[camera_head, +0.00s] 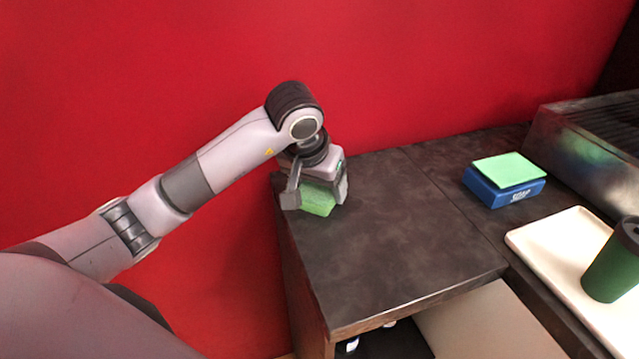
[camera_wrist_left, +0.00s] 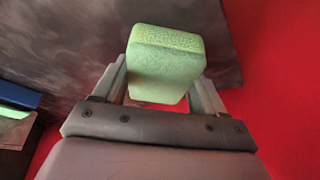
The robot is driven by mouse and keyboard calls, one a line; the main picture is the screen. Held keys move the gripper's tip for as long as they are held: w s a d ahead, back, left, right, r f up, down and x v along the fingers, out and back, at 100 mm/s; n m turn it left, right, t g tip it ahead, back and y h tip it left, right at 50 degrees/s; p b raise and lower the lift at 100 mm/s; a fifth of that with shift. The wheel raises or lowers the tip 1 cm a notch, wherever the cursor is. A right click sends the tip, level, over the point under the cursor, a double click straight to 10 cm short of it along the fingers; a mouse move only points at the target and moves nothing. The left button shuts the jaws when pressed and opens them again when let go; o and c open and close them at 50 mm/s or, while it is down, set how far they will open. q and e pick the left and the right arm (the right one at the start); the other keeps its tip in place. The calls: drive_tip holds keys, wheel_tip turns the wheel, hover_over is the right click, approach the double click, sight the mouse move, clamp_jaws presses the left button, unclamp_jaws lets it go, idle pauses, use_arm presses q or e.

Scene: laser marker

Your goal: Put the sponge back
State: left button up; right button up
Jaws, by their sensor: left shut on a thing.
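A green sponge (camera_head: 318,199) is between the fingers of my left gripper (camera_head: 318,196), at the far left corner of the dark tabletop. My left gripper is shut on it. In the left wrist view the sponge (camera_wrist_left: 166,65) sits between the two fingers of the gripper (camera_wrist_left: 163,85), with the dark table surface behind it. I cannot tell whether the sponge touches the table. My right gripper is not in view.
The dark table (camera_head: 400,240) is mostly clear in its middle. A blue box (camera_head: 505,190) with a light green pad (camera_head: 510,170) on top stands at the right. A red wall (camera_head: 420,60) rises behind.

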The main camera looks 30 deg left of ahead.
use_arm(q)
drive_tip(key=o, duration=0.9)
drive_tip(key=shift+o, duration=0.2)
drive_tip(key=shift+r+p, duration=0.3)
drive_tip(key=shift+p, duration=0.1)
drive_tip(key=v, duration=1.1)
drive_tip(key=shift+s+r, duration=0.25)
drive_tip(key=shift+r, duration=0.05)
